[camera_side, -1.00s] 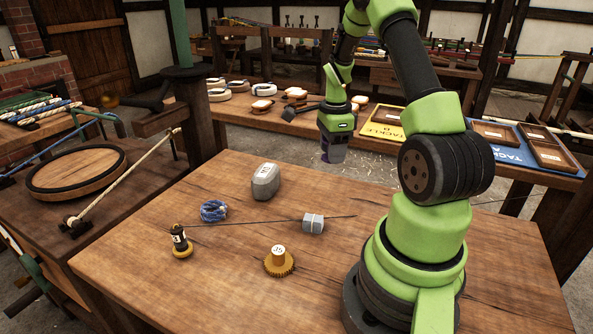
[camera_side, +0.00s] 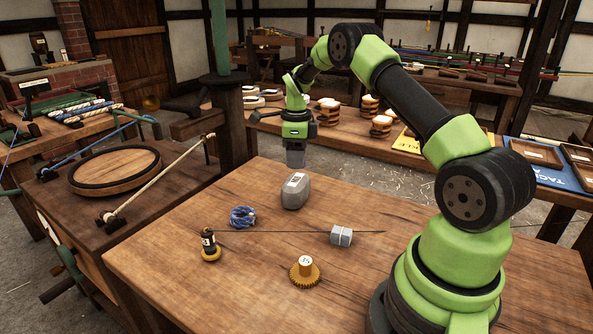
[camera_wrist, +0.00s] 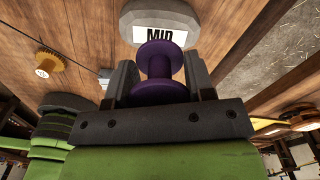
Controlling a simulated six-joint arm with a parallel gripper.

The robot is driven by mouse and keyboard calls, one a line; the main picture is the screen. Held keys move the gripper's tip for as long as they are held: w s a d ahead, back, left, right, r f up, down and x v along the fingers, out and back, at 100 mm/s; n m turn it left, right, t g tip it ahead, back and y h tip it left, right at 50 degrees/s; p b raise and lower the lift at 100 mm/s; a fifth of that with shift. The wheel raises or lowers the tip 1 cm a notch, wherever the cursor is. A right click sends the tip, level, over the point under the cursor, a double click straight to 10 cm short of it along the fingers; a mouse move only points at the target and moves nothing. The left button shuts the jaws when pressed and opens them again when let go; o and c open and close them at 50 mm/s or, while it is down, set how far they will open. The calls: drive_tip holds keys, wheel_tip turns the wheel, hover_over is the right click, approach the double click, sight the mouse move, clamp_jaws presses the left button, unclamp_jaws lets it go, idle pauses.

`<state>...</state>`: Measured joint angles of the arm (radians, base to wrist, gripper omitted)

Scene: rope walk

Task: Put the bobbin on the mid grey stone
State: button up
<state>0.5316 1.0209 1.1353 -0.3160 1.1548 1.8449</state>
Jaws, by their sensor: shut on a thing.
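The purple bobbin (camera_wrist: 158,88) is held between the two dark fingers of my gripper (camera_wrist: 160,72), with its round flange toward the stone in the wrist view. The mid grey stone (camera_wrist: 178,14) lies just beyond the bobbin, with a white label reading MID. In the side view the faceted stone (camera_side: 295,195) lies on the wooden table, and my gripper (camera_side: 295,157) points down above its far side, apart from it. The fingers hide the bobbin in the side view.
On the table (camera_side: 200,285) are a blue rope coil (camera_side: 242,217), a black spool on a yellow base (camera_side: 209,245), a small grey block (camera_side: 341,236) on a long thin dark rod, and a yellow toothed piece (camera_side: 305,271). The table's right part is bare.

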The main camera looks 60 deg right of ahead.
sight(297, 179)
drive_tip(key=shift+f, duration=1.95)
drive_tip(key=shift+f, duration=0.15)
drive_tip(key=o, duration=0.9)
